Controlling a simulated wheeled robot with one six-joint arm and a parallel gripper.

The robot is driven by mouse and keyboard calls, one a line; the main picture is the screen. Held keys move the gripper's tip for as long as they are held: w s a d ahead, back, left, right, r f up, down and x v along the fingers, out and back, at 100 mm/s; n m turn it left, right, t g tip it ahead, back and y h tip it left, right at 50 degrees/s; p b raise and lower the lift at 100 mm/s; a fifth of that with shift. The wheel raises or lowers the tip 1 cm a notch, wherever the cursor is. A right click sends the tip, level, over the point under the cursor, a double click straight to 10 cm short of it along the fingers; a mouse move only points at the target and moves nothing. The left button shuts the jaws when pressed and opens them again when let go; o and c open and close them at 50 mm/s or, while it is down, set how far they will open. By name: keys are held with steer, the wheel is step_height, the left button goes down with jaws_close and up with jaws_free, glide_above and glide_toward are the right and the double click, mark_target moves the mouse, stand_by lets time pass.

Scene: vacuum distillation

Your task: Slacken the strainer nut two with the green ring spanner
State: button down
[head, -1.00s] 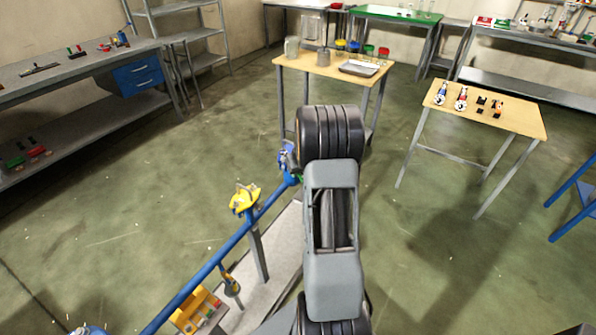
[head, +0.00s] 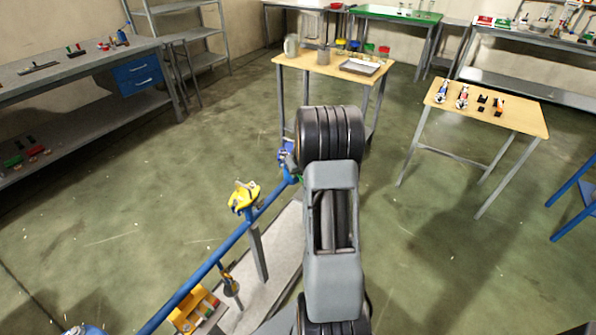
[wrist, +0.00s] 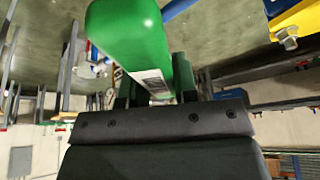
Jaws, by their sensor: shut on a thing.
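In the wrist view my gripper (wrist: 157,95) is shut on the thick green handle of the green ring spanner (wrist: 128,42). In the head view my arm hides my gripper and nearly all of the spanner. A blue fitting (head: 286,154) shows at the left edge of my arm, at the end of the blue pipe.
The blue pipe (head: 208,267) runs from lower left towards my arm over a grey base (head: 283,240). A yellow fitting (head: 243,196) sits on it. Wooden tables (head: 325,66) stand behind and to the right (head: 515,118). The floor between is clear.

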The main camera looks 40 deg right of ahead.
steer(key=shift+f+b, duration=0.95)
stand_by(0.6)
steer(key=d+b, duration=0.1)
steer(key=n+b, duration=0.1)
steer(key=b, duration=0.1)
steer(key=d+n+b, duration=0.1)
steer(key=shift+s+d+y, duration=0.25)
steer(key=shift+d+y, duration=0.1)
steer(key=shift+y, duration=0.05)
steer(key=shift+f+b, duration=0.1)
steer(key=shift+b, duration=0.2)
